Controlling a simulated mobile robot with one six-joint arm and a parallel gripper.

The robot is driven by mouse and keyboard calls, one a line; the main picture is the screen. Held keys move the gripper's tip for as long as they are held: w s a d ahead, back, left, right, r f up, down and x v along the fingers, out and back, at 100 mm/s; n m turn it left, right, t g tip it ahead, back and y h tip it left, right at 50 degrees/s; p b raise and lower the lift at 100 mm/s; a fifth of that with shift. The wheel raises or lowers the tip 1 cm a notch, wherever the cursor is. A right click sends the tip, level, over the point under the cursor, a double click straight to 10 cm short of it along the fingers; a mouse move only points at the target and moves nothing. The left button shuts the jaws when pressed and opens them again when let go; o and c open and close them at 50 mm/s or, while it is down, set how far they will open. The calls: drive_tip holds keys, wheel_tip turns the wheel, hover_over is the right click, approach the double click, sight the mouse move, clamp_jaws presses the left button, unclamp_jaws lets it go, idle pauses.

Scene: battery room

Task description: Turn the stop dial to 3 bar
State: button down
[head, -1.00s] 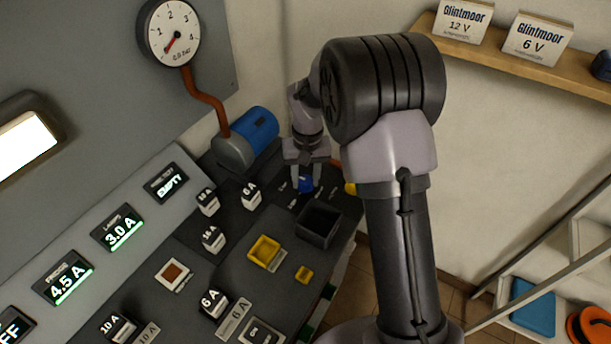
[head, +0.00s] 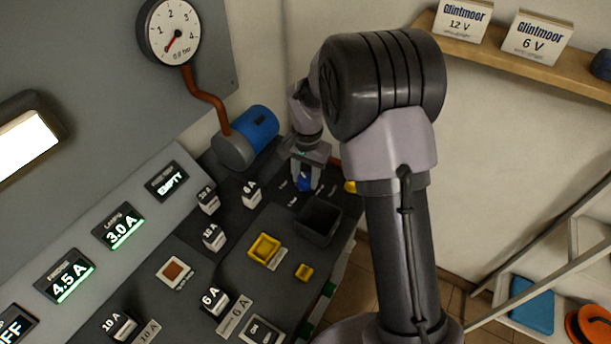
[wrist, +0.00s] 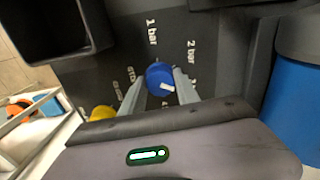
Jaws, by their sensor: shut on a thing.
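The stop dial is a small blue knob (wrist: 157,74) with a white mark near its lower right edge in the wrist view. Labels 1 bar and 2 bar read clearly around it; a 3 and a 4 are partly hidden by my gripper. The mark lies on the side of the 3 and 4, but I cannot tell exactly which it meets. My gripper (wrist: 158,88) is shut on the dial, one finger on each side. In the head view, my gripper (head: 305,180) reaches down over the blue dial (head: 304,183). The round gauge (head: 172,33) has its needle low at the left.
A blue motor-like cylinder (head: 249,136) stands left of my gripper. A dark open bin (head: 318,222) is close in front, with a yellow tray (head: 263,250) nearby. A yellow knob (wrist: 102,113) is beside the dial. Several fuse blocks and displays fill the panel's left.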

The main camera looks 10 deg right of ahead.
sight(307, 178)
idle(0.4)
drive_tip(key=c, duration=0.9)
unclamp_jaws()
wheel_tip(307, 178, up, 18)
drive_tip(key=p, duration=0.6)
drive_tip(key=shift+s+d+f+p, duration=0.2)
drive_tip(key=shift+f+p, duration=0.05)
drive_tip(key=shift+p, duration=0.1)
